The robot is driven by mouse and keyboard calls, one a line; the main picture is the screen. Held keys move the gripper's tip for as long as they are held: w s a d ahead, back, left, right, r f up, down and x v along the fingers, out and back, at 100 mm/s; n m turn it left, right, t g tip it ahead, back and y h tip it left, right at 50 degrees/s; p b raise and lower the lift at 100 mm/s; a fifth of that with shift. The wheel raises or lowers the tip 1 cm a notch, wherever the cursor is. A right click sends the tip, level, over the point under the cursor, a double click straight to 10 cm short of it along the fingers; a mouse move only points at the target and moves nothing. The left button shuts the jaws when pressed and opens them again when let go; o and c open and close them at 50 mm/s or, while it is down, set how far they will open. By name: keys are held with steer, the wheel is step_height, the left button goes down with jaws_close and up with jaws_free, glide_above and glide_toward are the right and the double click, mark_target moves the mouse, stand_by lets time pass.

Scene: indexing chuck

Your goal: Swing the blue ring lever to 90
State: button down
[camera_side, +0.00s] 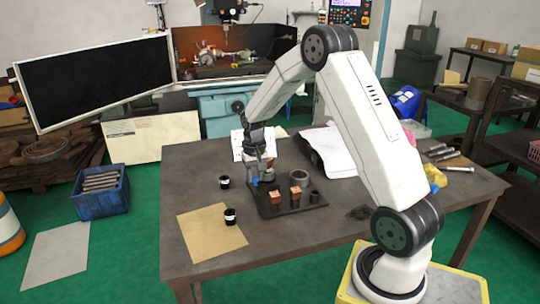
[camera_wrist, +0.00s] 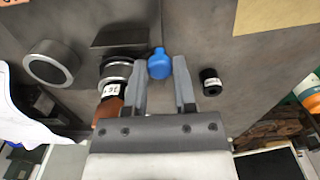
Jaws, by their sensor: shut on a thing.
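The blue ring lever's rounded blue end (camera_wrist: 160,63) sits between my two fingertips in the wrist view. My gripper (camera_wrist: 161,74) is shut on it, one grey finger on each side. To the left of it is a dark and silver round body (camera_wrist: 117,70) with a white label and a brown-orange part below, partly hidden by my left finger. In the side view, my gripper (camera_side: 257,170) points down at the back left of a dark base plate (camera_side: 285,212), with the blue end (camera_side: 254,181) just showing beneath. The lever's angle marks are not readable.
Two copper-coloured blocks (camera_side: 276,197) (camera_side: 300,178) and a dark cylinder (camera_side: 314,197) stand on the plate. White papers (camera_side: 330,150) lie behind. The table's front right is mostly clear.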

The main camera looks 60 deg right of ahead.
mark_target(254, 177)
steer(key=shift+w+m, duration=0.2)
steer(key=shift+m, duration=0.2)
steer(key=shift+c, duration=2)
jaws_free()
steer(key=shift+r, duration=0.2)
steer(key=shift+r, duration=3.75)
steer(key=s+a+f+n+t, duration=0.1)
steer(key=s+a+f+n, duration=0.1)
steer(key=s+a+n, duration=0.2)
steer(key=s+a+f+n+t, duration=0.1)
steer(key=s+a+n, duration=0.4)
steer(key=a, duration=1.3)
steer(key=s+f, duration=0.1)
steer(key=s, duration=0.3)
steer(key=shift+s+a+f+t, duration=0.15)
steer(key=shift+s+a+t, duration=0.15)
steer(key=shift+s, duration=0.1)
